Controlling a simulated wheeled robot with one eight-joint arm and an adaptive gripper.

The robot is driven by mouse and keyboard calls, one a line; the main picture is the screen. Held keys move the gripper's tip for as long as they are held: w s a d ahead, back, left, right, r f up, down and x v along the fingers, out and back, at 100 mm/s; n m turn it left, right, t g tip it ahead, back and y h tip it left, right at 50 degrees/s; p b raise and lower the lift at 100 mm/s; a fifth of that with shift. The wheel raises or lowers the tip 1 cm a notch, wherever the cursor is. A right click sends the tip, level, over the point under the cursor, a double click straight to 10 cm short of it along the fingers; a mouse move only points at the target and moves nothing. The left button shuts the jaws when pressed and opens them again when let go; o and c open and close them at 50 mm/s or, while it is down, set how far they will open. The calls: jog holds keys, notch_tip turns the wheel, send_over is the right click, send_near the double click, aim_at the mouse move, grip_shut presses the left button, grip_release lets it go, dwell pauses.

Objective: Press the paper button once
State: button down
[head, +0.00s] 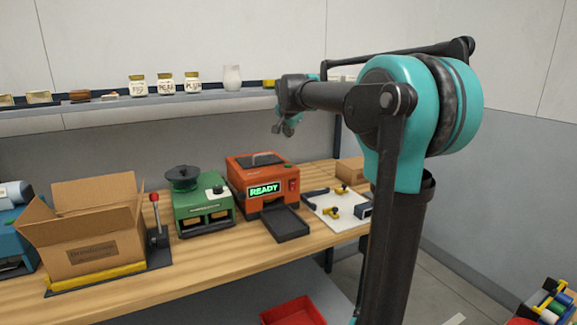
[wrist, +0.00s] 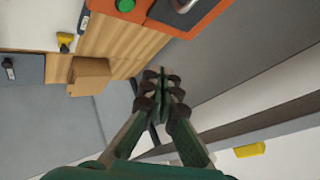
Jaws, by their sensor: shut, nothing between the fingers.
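My gripper (head: 287,129) is shut and empty, held in the air above and behind the orange machine and apart from everything. Its closed fingertips show in the wrist view (wrist: 160,85). The orange machine (head: 250,170) has a dark lid, a lit green READY display (head: 264,189) and a small red control (head: 292,185). In the wrist view a round green button (wrist: 125,5) sits on the orange body at the top edge. The green machine (head: 190,213) has a dark round top and a white panel with a dark knob (head: 217,190). I cannot tell which control is the paper button.
The wooden bench (head: 200,262) also holds an open cardboard box (head: 92,228), a red-knobbed lever (head: 155,208) and a white board with small tools (head: 325,212). A shelf (head: 120,117) with jars runs behind. A red bin (head: 292,312) is below.

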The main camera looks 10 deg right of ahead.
aim_at(288, 165)
jog(key=shift+f, duration=0.1)
jog(key=shift+f, duration=4.35)
jog(key=shift+f, duration=0.1)
jog(key=shift+f, duration=0.3)
